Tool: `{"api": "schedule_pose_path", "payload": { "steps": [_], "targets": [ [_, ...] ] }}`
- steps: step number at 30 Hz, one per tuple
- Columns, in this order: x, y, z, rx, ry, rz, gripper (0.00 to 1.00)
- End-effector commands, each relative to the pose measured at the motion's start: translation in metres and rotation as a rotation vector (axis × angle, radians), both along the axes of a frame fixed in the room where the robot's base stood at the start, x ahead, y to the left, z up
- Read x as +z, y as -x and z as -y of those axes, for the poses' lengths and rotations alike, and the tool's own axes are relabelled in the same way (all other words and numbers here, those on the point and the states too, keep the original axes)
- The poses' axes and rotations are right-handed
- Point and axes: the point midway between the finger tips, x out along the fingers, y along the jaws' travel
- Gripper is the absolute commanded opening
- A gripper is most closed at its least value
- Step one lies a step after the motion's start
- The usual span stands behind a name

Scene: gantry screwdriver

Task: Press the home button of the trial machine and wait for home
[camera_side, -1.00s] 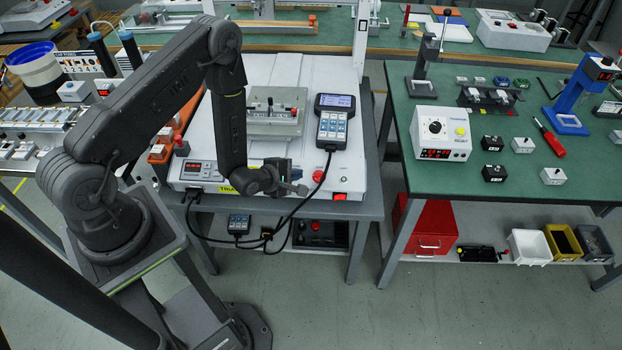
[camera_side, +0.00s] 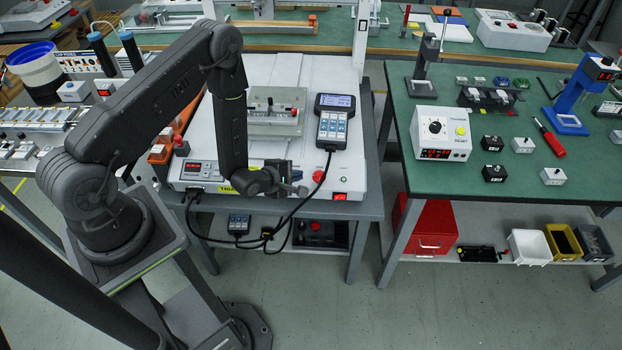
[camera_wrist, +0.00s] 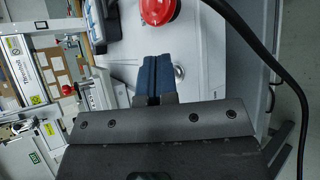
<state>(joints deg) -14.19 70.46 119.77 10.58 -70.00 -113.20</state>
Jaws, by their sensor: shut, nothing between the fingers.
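The trial machine (camera_side: 215,160) is a white gantry unit on a grey bench, with a yellow label (camera_side: 227,188) on its front edge. My gripper (camera_side: 302,190) is at the machine's front edge, left of a red mushroom button (camera_side: 318,176). In the wrist view, its blue-grey fingers (camera_wrist: 154,62) are shut and empty, with the red button (camera_wrist: 160,10) beyond their tips. A grey pendant (camera_side: 333,118) with a lit blue screen stands at the machine's right. I cannot make out which button is home; part of the front panel is hidden behind my gripper.
A black cable (camera_side: 312,193) hangs from the pendant past the front edge, close to my gripper; it also crosses the right of the wrist view (camera_wrist: 275,65). A red rocker switch (camera_side: 340,196) is to the right. A green table (camera_side: 455,185) stands farther right.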

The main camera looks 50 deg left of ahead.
Motion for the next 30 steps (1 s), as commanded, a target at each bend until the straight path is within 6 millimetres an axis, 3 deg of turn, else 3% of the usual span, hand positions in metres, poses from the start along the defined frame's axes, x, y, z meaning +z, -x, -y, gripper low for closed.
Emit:
{"api": "schedule_pose_path", "payload": {
  "steps": [11, 30],
  "targets": [
    [-0.003, -0.001, -0.001, 0.0, 0.0, 0.0, 0.0],
    [0.009, 0.003, 0.003, 0.0, 0.0, 0.0, 0.0]
  ]
}}
